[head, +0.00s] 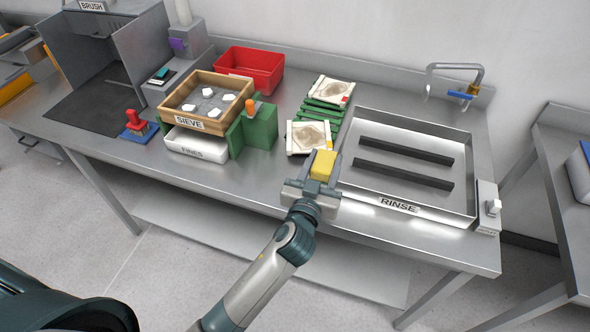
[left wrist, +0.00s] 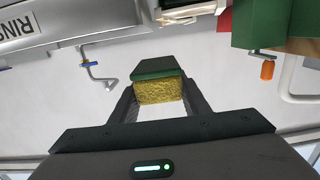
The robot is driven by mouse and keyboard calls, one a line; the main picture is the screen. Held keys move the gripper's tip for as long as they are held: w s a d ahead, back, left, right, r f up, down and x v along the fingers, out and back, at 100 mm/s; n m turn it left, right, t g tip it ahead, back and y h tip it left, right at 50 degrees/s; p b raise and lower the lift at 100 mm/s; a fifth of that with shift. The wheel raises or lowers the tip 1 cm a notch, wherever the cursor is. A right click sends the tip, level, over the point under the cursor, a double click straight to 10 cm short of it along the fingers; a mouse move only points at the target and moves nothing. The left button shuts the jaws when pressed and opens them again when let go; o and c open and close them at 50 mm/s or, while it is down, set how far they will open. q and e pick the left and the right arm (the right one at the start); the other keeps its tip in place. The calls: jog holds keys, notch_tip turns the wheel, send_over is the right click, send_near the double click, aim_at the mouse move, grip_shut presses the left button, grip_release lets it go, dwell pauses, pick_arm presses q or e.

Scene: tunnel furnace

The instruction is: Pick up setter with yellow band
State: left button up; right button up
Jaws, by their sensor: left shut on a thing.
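Two pale square setters with brownish round marks lie on a green slatted rack (head: 322,113). The far setter (head: 332,91) has a red mark at its right corner. The near setter (head: 306,137) shows a little yellow at its right edge, partly behind the sponge. My left gripper (head: 322,176) is just in front of the near setter, shut on a yellow sponge (head: 325,162). In the left wrist view the sponge (left wrist: 160,91), with a green layer, sits between both fingers. I cannot tell whether the sponge touches the setter. My right gripper is not in view.
The rinse tray (head: 400,205) with two dark bars lies right of my gripper, a tap (head: 470,88) behind it. A wooden sieve (head: 185,123), a green stand (head: 258,128) and a red bin (head: 262,63) stand left.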

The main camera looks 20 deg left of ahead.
pick_arm(q)
jog(key=shift+w+d+r, duration=0.1)
jog(key=shift+w+d, duration=0.9)
jog(key=shift+w, duration=0.05)
jog(key=p, duration=0.3)
send_over(295, 174)
notch_tip(295, 174, down, 7)
jog(key=shift+f+b, duration=0.95)
jog(key=shift+f, duration=0.85)
jog(key=shift+f, duration=0.1)
